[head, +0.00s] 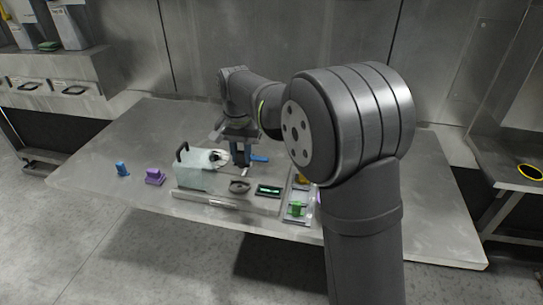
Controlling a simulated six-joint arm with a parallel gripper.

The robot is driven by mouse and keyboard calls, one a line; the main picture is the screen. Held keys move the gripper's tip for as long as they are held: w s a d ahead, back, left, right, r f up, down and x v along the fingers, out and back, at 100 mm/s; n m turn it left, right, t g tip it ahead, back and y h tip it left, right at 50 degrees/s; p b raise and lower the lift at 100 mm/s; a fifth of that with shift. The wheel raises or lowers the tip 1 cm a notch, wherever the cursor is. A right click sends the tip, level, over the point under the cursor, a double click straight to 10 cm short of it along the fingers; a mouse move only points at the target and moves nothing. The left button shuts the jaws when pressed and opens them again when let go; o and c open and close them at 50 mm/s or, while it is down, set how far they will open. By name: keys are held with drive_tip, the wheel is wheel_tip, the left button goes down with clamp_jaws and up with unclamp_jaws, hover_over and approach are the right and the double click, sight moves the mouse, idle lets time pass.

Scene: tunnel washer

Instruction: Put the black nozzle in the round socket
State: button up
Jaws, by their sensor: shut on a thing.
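My gripper (242,163) points down over the middle of the table, behind a row of fixtures. It is shut on a small dark thing that is mostly hidden among the fingers; I cannot tell for sure that it is the black nozzle. A dark round ring-like part (240,186), which looks like the round socket, sits on the fixture just in front of and below my gripper. My gripper is apart from it.
A pale translucent tank (197,178) with a dark handle stands left of the ring. A green-lit dark slot (269,190) and a tray with a green piece (297,209) lie right. Purple (155,177) and blue (122,169) pieces lie left. The table's back left is clear.

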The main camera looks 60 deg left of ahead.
sight(237, 165)
drive_tip(key=shift+s+a+f, duration=0.15)
drive_tip(key=shift+s+a, duration=0.25)
drive_tip(key=shift+s, duration=0.25)
drive_tip(key=shift+f, duration=2.4)
drive_tip(key=shift+f, duration=0.15)
drive_tip(key=shift+f, duration=0.7)
drive_tip(key=shift+f, duration=0.75)
drive_tip(key=o, duration=1.5)
drive_tip(key=shift+c, duration=0.2)
